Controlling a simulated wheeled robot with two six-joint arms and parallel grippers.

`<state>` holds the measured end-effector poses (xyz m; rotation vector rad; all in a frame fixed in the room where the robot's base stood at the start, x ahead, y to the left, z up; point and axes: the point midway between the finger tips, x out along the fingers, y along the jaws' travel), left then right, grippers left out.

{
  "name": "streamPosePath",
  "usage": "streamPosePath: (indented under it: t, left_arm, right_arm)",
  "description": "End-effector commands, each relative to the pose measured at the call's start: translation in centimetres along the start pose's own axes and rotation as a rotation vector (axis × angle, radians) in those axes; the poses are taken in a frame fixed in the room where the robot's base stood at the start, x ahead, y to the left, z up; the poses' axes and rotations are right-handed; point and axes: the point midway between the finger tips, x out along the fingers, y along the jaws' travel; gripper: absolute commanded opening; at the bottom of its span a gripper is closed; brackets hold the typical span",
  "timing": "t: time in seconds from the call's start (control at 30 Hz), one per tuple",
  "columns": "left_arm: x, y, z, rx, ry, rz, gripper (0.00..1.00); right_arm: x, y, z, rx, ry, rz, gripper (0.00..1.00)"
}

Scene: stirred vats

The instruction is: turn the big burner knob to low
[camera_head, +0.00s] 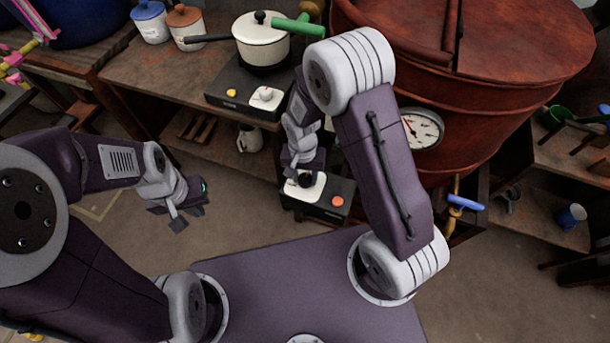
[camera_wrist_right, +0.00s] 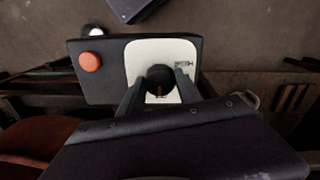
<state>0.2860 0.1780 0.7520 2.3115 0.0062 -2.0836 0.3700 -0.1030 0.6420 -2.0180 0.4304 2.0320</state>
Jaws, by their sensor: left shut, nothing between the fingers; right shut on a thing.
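The big burner knob (camera_wrist_right: 160,78) is black and round on a white plate (camera_wrist_right: 148,50) with a small dark marking, on the front of a dark burner box (camera_wrist_right: 110,82). The box also shows in the head view (camera_head: 340,187), below the red vat. My right gripper (camera_wrist_right: 159,82) is shut on the knob, one finger on each side. A small reddish mark shows on the knob's lower part; which setting it points at is too small to read. My left gripper (camera_head: 187,218) is shut and empty, over the floor at the left, away from the box.
An orange light (camera_head: 338,201) sits beside the plate. A smaller burner (camera_head: 228,88) with its own white knob plate carries a cream pot (camera_head: 262,48) on the bench. The red copper vat (camera_head: 490,95) has a dial gauge (camera_head: 421,129). Open floor lies around my left gripper.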

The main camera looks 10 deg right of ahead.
Motion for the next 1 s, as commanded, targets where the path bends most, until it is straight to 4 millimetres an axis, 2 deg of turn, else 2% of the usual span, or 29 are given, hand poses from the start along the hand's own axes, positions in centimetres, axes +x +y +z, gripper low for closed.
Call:
streamPosePath:
  t: [0.27,1.0]
  left_arm:
    - [-1.4,0.0,-0.1,0.0,0.0,0.0,0.0]
    - [-6.3,0.1,-0.7,0.0,0.0,0.0,0.0]
  right_arm:
    - [-0.3,0.1,0.1,-0.131,0.003,0.002,0.0]
    - [-0.3,0.1,0.1,-0.791,0.027,0.001,0.0]
